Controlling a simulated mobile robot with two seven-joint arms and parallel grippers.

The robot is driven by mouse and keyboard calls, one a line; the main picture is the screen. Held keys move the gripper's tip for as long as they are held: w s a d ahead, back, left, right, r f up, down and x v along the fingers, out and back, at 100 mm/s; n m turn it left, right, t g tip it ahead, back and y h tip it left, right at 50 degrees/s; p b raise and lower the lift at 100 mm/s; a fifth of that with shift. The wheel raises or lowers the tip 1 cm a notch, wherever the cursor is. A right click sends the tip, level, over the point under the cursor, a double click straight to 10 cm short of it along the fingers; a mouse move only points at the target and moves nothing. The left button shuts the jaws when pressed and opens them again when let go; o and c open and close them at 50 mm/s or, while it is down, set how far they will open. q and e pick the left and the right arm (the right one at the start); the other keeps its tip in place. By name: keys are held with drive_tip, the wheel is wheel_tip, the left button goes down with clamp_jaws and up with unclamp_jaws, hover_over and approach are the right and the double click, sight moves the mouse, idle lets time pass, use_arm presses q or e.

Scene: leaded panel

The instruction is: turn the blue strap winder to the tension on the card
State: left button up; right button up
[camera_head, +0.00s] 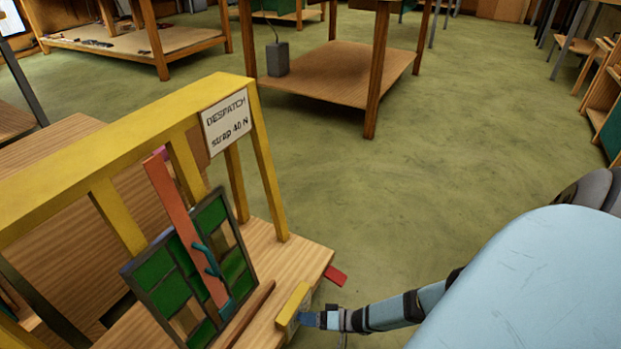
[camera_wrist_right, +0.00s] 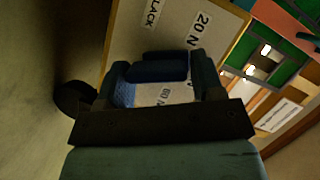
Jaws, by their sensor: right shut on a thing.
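The blue strap winder (camera_wrist_right: 158,72) sits between the fingers of my right gripper (camera_wrist_right: 161,76), which is shut on it. In the head view my right gripper (camera_head: 318,320) is at the front right edge of the bench, beside a yellow block. Behind the winder, the wrist view shows a pale dial plate (camera_wrist_right: 127,42) marked SLACK, 20 N and what looks like 60 N. No pointer can be made out. The white card (camera_head: 226,122) on the yellow frame reads "DESPATCH strap 40 N". A red strap (camera_head: 183,222) runs over the green leaded panel (camera_head: 155,269). My left gripper is out of view.
The yellow frame (camera_head: 105,150) stands over the wooden bench (camera_head: 297,262). A yellow block (camera_head: 292,304) and a red piece (camera_head: 336,275) are at the bench's right edge. Green floor to the right is open. Other tables stand farther back.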

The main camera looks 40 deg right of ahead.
drive_tip(key=m, duration=0.1)
drive_tip(key=m+y, duration=0.1)
drive_tip(key=m, duration=0.1)
drive_tip(key=m+t, duration=0.1)
drive_tip(key=shift+d+f+y, duration=0.15)
drive_tip(key=shift+f+y, duration=0.1)
drive_tip(key=shift+y, duration=0.05)
drive_tip(key=shift+m, duration=0.5)
drive_tip(key=shift+a+y, duration=0.3)
drive_tip(key=o, duration=0.8)
drive_tip(key=shift+f, duration=0.15)
drive_tip(key=shift+s+d, duration=0.1)
drive_tip(key=shift+s+d, duration=0.25)
drive_tip(key=v, duration=1.3)
